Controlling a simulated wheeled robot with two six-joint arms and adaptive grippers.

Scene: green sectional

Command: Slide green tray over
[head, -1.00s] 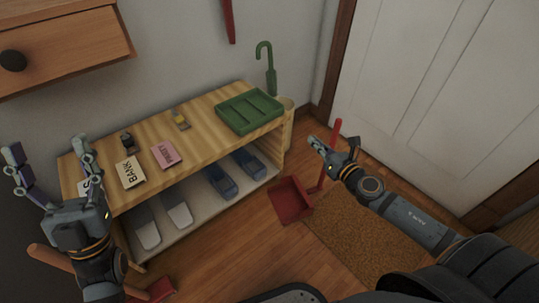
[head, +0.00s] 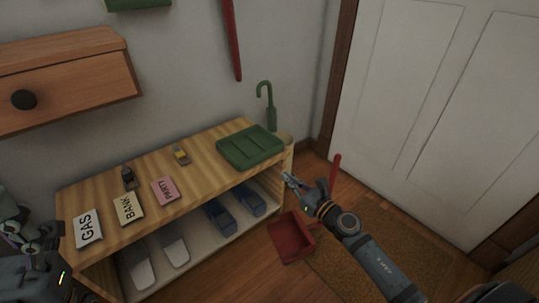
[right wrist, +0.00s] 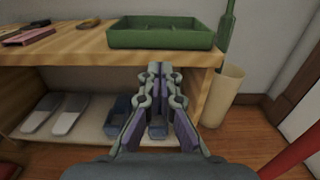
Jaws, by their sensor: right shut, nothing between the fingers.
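The green tray (head: 250,152) lies on the right end of the wooden shelf bench. It is shallow, divided into compartments and looks empty. It also shows in the right wrist view (right wrist: 160,37), on the bench top ahead of my gripper. My right gripper (head: 287,178) is shut and empty, in front of the bench's right end, apart from the tray. In the right wrist view its fingers (right wrist: 158,70) point toward the bench just below the tray. Part of my left gripper (head: 22,232) shows at the left edge; its fingertips are not clear.
On the bench top (head: 205,157) lie the GAS (head: 88,229), BANK (head: 128,208) and PARTY (head: 165,191) cards and two small items. A green umbrella (head: 267,105) stands in a bin (right wrist: 222,95). A red dustpan (head: 291,237) is on the floor.

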